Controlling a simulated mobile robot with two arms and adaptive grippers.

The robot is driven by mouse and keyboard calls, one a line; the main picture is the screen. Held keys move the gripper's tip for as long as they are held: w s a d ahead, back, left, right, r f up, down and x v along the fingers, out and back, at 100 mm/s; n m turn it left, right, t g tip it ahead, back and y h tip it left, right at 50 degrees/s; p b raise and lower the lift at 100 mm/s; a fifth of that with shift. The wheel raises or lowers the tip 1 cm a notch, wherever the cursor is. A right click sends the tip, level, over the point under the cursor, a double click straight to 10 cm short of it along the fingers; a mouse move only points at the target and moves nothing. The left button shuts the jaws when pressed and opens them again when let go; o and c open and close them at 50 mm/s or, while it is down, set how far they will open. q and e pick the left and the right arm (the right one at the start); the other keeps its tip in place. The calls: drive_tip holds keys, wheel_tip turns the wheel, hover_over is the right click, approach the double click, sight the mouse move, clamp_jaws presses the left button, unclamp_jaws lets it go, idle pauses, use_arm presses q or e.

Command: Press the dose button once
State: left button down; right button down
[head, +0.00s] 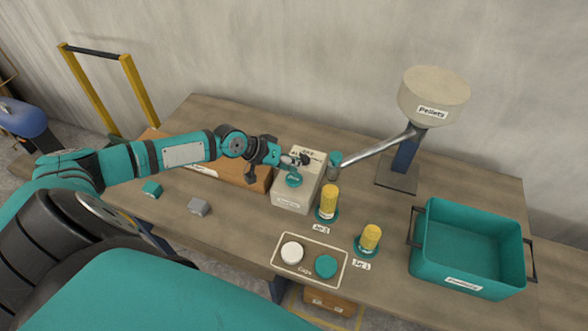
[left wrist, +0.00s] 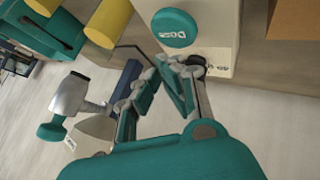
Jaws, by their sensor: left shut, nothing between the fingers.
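The dose button (head: 293,180) is a round teal disc on the front of a beige box (head: 291,201). In the left wrist view the button (left wrist: 174,28) carries the label "Dose" and shows unobstructed near the top. My left gripper (head: 303,160) is at the box, just above the button in the head view. In the left wrist view the fingertips (left wrist: 180,65) are together and empty, a little below the button's rim. I cannot tell whether they touch the box. My right gripper is not in view.
A pellet hopper (head: 435,93) has a grey spout reaching toward the box. Two yellow jars (head: 328,203) (head: 370,237) stand on teal bases. A caps tray (head: 309,274) holds a white cap and a teal cap. A teal bin (head: 463,262) stands right; an orange-brown box (head: 245,176) is left.

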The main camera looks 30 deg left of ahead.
sight(293, 176)
use_arm(q)
drive_tip(key=shift+r+p, duration=1.45)
drive_tip(key=shift+r, duration=0.55)
drive_tip(key=shift+f, duration=0.1)
